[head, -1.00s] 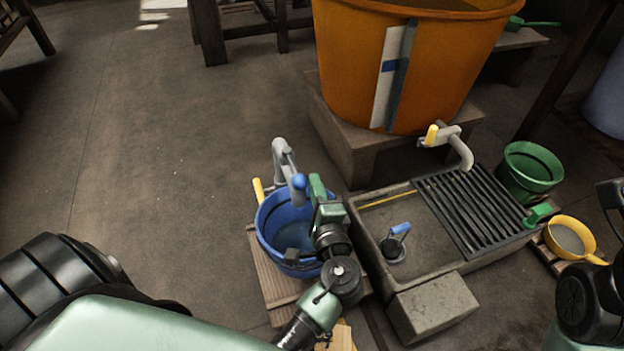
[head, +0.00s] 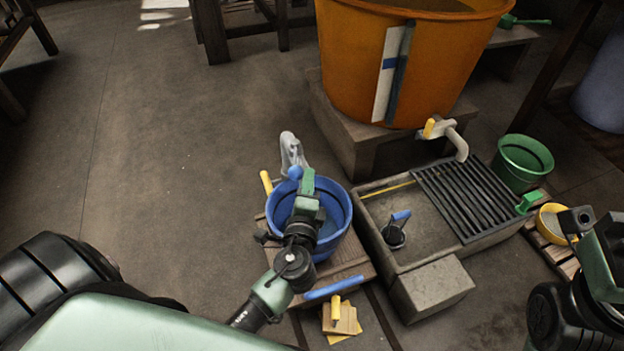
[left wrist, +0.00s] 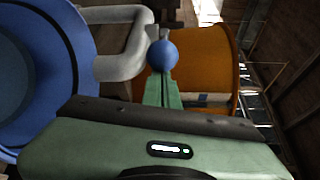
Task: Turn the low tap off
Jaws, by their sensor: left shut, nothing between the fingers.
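The low tap (head: 292,150) is a pale grey pipe with a round blue knob (head: 295,172), standing at the back of a blue tub (head: 343,206). In the left wrist view the blue knob (left wrist: 162,56) is in front of the grey pipe (left wrist: 122,66). My left gripper (head: 308,180) is shut and empty, just right of the knob over the tub. In the left wrist view its green fingers (left wrist: 161,92) end right at the knob; I cannot tell if they touch it.
An orange vat (head: 350,60) has a yellow-handled tap (head: 440,130). A stone sink (head: 430,256) with a black grate stands right of the tub. A green bucket (head: 522,165) and yellow pan (head: 550,222) stand farther right. Open floor (head: 150,150) lies left.

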